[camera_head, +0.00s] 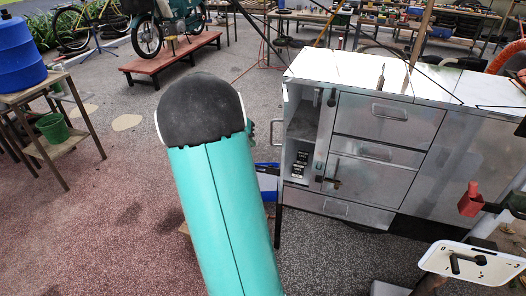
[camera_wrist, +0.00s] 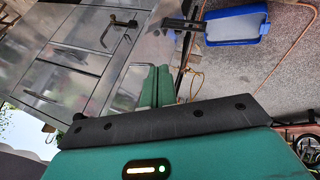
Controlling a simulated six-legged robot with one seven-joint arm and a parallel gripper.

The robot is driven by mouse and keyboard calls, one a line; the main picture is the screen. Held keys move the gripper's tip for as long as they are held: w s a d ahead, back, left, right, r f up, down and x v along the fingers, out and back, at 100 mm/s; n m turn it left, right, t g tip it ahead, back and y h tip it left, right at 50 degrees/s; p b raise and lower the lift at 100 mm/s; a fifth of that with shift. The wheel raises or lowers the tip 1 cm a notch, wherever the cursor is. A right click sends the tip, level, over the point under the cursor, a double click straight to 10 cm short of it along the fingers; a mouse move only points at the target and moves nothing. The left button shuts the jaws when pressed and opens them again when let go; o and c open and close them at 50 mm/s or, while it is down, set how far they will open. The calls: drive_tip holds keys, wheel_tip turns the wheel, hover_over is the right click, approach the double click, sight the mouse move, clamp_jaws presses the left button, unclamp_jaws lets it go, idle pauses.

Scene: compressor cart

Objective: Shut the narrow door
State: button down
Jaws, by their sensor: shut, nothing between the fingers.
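The metal cabinet (camera_head: 375,130) has a tall narrow compartment (camera_head: 300,135) at its left end, and it stands open. The narrow door (camera_head: 326,125) appears swung out at the right of that opening, seen nearly edge-on, with a dark latch near its top. Small dark items sit inside the compartment. In the wrist view, my gripper (camera_wrist: 157,72) is shut and empty, its green fingers side by side in front of the metal cabinet front. A dark handle (camera_wrist: 125,42) shows to the left of the fingertips. In the head view my arm hides most of the gripper, left of the cabinet.
A blue bin (camera_wrist: 237,25) lies on the floor near the cabinet.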

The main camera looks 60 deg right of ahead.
drive_tip(key=s+d+f, duration=0.6)
drive_tip(key=d+f, duration=0.1)
drive_tip(key=f, duration=0.1)
drive_tip(key=shift+d, duration=0.2)
drive_tip(key=shift+s+d, duration=0.1)
drive_tip(key=shift+s, duration=0.15)
